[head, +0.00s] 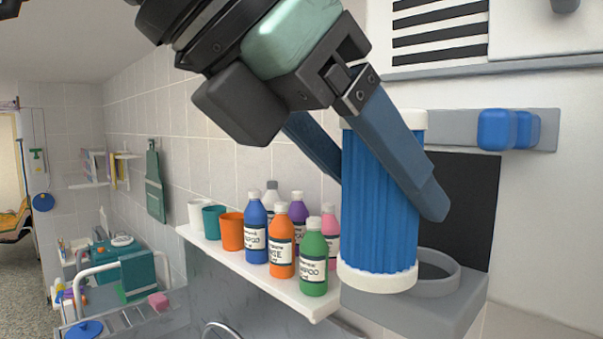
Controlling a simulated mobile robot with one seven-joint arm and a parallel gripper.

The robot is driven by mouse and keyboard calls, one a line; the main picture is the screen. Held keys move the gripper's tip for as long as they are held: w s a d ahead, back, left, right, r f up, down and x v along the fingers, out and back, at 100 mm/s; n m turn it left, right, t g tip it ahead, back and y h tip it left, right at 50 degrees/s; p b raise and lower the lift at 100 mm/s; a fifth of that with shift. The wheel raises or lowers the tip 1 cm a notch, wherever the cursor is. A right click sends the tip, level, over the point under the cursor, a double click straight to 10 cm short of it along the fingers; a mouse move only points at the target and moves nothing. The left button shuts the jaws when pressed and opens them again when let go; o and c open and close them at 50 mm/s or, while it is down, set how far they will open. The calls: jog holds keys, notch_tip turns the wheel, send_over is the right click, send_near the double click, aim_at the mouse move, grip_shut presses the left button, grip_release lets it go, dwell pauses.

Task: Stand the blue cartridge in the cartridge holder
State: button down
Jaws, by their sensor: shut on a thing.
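The blue cartridge (377,215) is a ribbed blue cylinder with white end caps, in the head view right of centre. It is close to upright. My gripper (385,190) comes down from the upper left, its two blue-grey fingers shut on the cartridge, one in front and one behind. The cartridge holder (452,274) is a grey block with a raised ring around a dark opening, at the lower right. The cartridge's lower cap overlaps the left part of the ring in the picture. I cannot tell whether it touches the holder or hangs in front of it.
A white shelf (312,302) left of the cartridge carries several shampoo bottles (282,240) and cups (214,222), close by. A wall rail with blue knobs (496,129) and a dark panel (468,200) stand behind the holder. A cart (125,310) is at the lower left.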

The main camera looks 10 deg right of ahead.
jog(key=shift+w+d+f+p, duration=0.1)
jog(key=shift+w+d+f, duration=0.05)
jog(key=shift+w+d, duration=0.7)
jog(key=shift+w+d+f+p, duration=0.15)
jog(key=shift+w+d, duration=0.45)
jog(key=shift+d, duration=0.4)
jog(key=shift+w+d+f+p, duration=0.1)
jog(key=shift+w+d+f, duration=0.05)
jog(key=shift+w+d, duration=0.7)
jog(key=shift+d+f+b, duration=0.1)
jog(key=shift+f+b, duration=0.65)
jog(key=shift+f, duration=0.2)
grip_release()
jog(key=p+v, duration=0.6)
jog(key=v, duration=0.6)
jog(key=shift+r, duration=0.1)
jog(key=shift+s+a+r+p, duration=0.15)
jog(key=shift+s+a+p, duration=0.05)
jog(key=shift+a+p, duration=0.15)
